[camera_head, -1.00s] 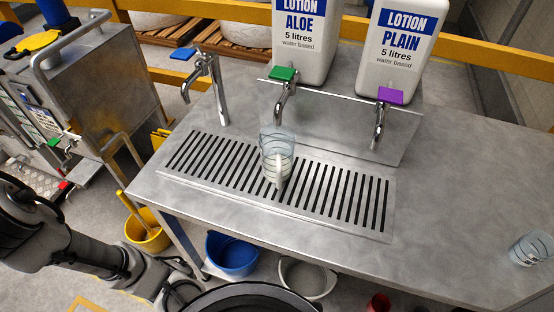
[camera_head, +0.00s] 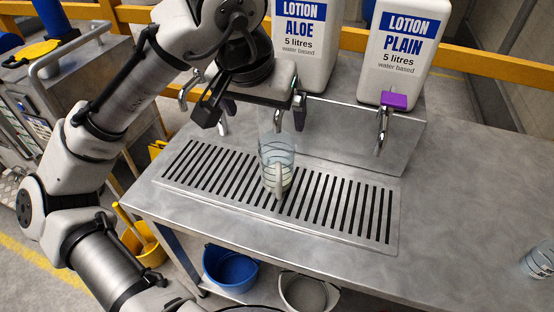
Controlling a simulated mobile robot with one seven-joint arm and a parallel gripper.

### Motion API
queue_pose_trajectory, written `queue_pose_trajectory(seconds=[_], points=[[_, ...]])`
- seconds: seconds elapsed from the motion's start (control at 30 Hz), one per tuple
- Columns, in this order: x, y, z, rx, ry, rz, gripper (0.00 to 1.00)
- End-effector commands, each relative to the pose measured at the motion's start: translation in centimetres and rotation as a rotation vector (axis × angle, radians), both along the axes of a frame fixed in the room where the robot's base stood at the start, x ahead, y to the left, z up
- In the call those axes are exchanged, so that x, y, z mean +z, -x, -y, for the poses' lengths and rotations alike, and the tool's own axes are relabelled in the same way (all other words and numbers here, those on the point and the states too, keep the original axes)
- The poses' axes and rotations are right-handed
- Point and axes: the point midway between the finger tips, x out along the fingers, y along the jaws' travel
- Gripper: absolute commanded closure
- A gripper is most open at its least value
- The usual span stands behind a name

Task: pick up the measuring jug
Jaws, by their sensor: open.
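The measuring jug (camera_head: 277,168) is a clear upright vessel with dark markings and a pale handle facing me. It stands on the slotted drip grate (camera_head: 345,238) below the aloe lotion tap. Its lower part looks pale; I cannot tell whether that is contents. My gripper (camera_head: 258,118) is open and empty, above and a little to the left of the jug, with its fingers spread. The gripper and wrist hide most of the aloe tap and part of the left tap. I cannot tell how far apart gripper and jug are in depth.
Lotion containers for aloe (camera_head: 304,40) and plain (camera_head: 404,50) stand behind the grate. The plain tap (camera_head: 382,130) has a purple handle. Another clear vessel (camera_head: 540,260) stands at the right on the steel bench (camera_head: 470,190). A blue bucket (camera_head: 230,268) sits below.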

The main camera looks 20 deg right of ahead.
Motion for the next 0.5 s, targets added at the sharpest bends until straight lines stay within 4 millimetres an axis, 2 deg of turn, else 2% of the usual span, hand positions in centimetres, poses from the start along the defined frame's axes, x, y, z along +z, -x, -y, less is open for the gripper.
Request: queue_pose_trajectory(seconds=[0.3, 0.5], points=[[-5.4, -1.7, 1.2, -0.003, -0.002, -0.008, 0.02], [-7.5, -2.5, 1.7, -0.001, -0.002, -0.004, 0.02]])
